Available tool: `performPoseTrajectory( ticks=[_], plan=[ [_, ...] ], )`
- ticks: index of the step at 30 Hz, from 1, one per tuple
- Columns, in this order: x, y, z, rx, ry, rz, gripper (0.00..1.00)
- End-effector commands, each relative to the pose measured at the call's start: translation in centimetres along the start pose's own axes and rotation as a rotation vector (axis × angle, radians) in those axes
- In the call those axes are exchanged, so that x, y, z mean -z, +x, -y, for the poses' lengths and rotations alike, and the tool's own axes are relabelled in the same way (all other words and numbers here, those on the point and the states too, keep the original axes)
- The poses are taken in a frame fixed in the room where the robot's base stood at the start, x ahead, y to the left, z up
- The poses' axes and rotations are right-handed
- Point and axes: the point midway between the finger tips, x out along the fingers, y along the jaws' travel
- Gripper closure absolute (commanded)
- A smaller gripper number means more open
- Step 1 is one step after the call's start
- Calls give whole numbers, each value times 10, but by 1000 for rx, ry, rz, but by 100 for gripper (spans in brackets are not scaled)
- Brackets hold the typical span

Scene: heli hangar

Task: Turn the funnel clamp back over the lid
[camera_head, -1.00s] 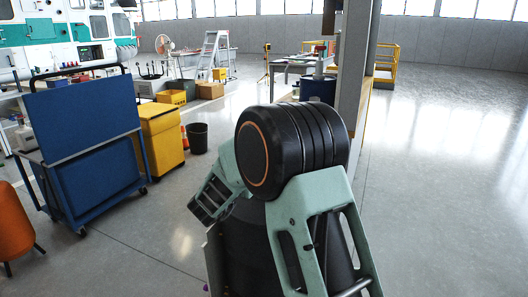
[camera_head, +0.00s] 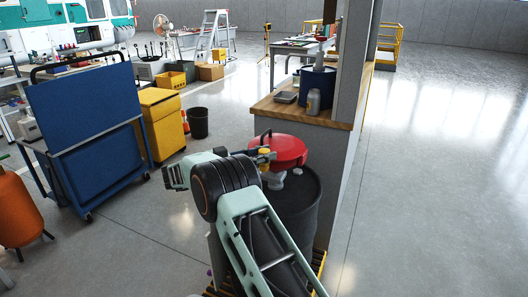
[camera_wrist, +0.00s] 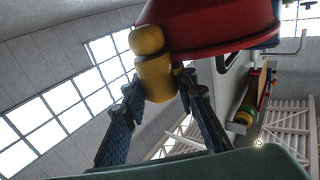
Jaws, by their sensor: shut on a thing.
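My gripper (camera_head: 262,150) is at the lid's left side. In the wrist view its two dark fingers (camera_wrist: 158,92) are shut on the clamp's yellow body. The clamp's joint is hidden.
A wooden-topped counter (camera_head: 290,114) with a grey can (camera_head: 313,102) and a blue container (camera_head: 317,90) stands close behind the drum, beside a grey post (camera_head: 349,90). A blue cart (camera_head: 90,125) and yellow cabinet (camera_head: 162,125) stand left. The floor right is clear.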

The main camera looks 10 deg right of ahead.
Motion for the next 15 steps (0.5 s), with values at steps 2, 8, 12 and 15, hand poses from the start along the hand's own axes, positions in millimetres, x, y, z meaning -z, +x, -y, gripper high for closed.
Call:
performPoseTrajectory(
  ticks=[2,8,12,15],
  plan=[
    [1,1,0,-27,2,-2,98],
    [2,1,0,-75,4,-3,98],
    [2,1,0,-95,2,-4,98],
    [2,1,0,-104,3,-4,98]
  ],
)
